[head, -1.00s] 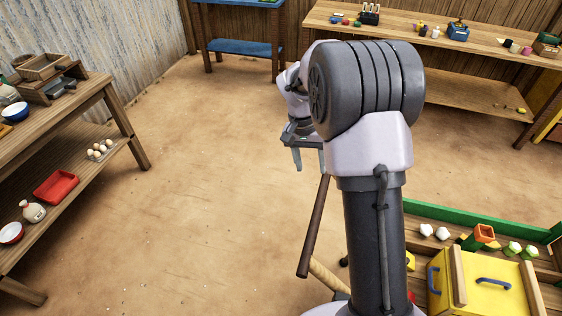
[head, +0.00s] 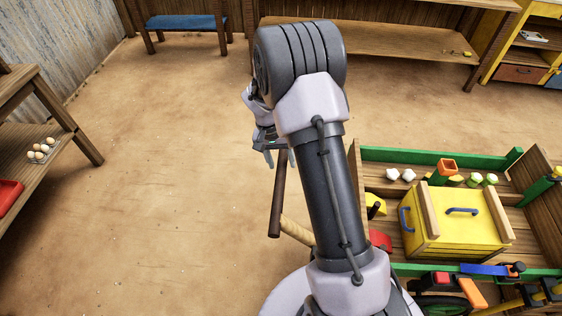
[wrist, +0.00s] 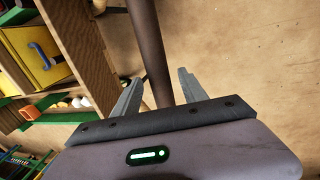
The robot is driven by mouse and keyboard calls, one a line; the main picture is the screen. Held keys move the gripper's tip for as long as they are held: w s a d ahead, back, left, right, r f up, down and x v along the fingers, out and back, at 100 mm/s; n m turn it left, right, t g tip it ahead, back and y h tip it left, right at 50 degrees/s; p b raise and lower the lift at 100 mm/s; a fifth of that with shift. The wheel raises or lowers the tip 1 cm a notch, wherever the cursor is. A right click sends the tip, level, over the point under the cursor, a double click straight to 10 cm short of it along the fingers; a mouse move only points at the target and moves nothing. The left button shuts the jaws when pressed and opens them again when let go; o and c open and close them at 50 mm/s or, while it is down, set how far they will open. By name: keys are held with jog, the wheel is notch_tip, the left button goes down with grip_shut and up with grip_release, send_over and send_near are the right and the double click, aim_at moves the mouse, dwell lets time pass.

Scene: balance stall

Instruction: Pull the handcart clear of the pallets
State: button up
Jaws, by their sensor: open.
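The handcart (head: 520,200) is at the right in the head view, a wooden bed with green rails and a wheel at its front edge. Its dark brown handle bar (head: 277,205) sticks out to the left on a tan shaft (head: 296,231). My gripper (head: 279,158) is open at the far end of the bar. In the wrist view the bar (wrist: 150,50) runs between the spread fingers of my gripper (wrist: 158,78), and I see no closed grip on it. My arm hides part of the shaft and cart. I cannot make out any pallets.
The cart carries a yellow box (head: 455,227) and small coloured blocks. A wooden shelf table (head: 75,140) with eggs stands at the left. A blue bench (head: 185,21) and a long wooden table (head: 400,42) stand at the back. The sandy floor left of the handle is clear.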

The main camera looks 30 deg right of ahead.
jog(key=shift+c, duration=0.2)
grip_shut()
dwell(1.1)
